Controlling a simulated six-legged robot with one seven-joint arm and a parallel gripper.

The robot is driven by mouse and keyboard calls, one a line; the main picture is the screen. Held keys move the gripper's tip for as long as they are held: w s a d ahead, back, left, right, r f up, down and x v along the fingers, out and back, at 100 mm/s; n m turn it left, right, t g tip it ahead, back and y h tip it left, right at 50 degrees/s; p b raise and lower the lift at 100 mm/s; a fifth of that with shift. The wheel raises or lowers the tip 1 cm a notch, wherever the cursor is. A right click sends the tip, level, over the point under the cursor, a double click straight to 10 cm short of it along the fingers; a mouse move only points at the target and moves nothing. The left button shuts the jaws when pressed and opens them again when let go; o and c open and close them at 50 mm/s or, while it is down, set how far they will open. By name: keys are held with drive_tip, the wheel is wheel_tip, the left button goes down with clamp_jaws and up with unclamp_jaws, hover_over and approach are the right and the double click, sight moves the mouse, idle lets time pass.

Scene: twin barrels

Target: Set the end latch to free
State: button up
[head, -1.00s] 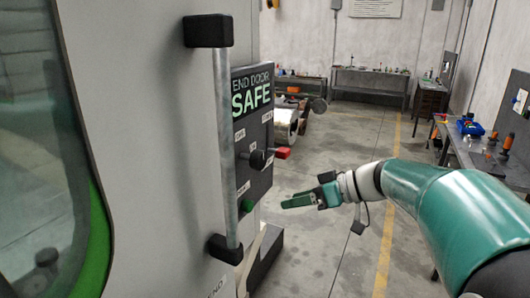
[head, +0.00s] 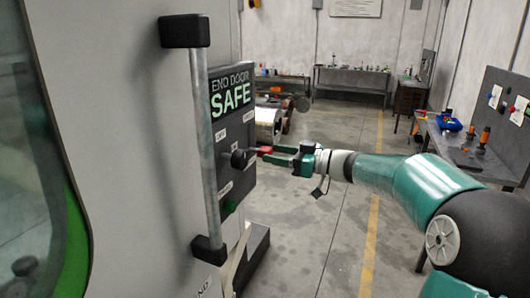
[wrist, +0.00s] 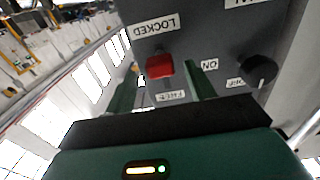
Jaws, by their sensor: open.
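The end latch is a red block (wrist: 160,66) on the dark control panel (wrist: 205,40). In the wrist view it sits between a LOCKED label (wrist: 154,27) and a FREE label (wrist: 170,97). In the head view its red part (head: 265,150) shows at the panel's right edge, partly behind my fingers. My gripper (head: 276,157) is open, with its fingers pointing at the panel. In the wrist view one finger is on each side of the red block, with gaps visible. I cannot tell whether either finger touches it.
A black knob (head: 240,158) with ON and OFF labels is beside the latch. A green button (head: 230,206) is lower on the panel. The sign (head: 231,92) reads END DOOR SAFE. A vertical grey handle (head: 204,140) stands left of the panel. A workbench (head: 465,150) is at right.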

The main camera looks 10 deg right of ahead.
sight(270, 153)
drive_tip(key=shift+x, duration=1.95)
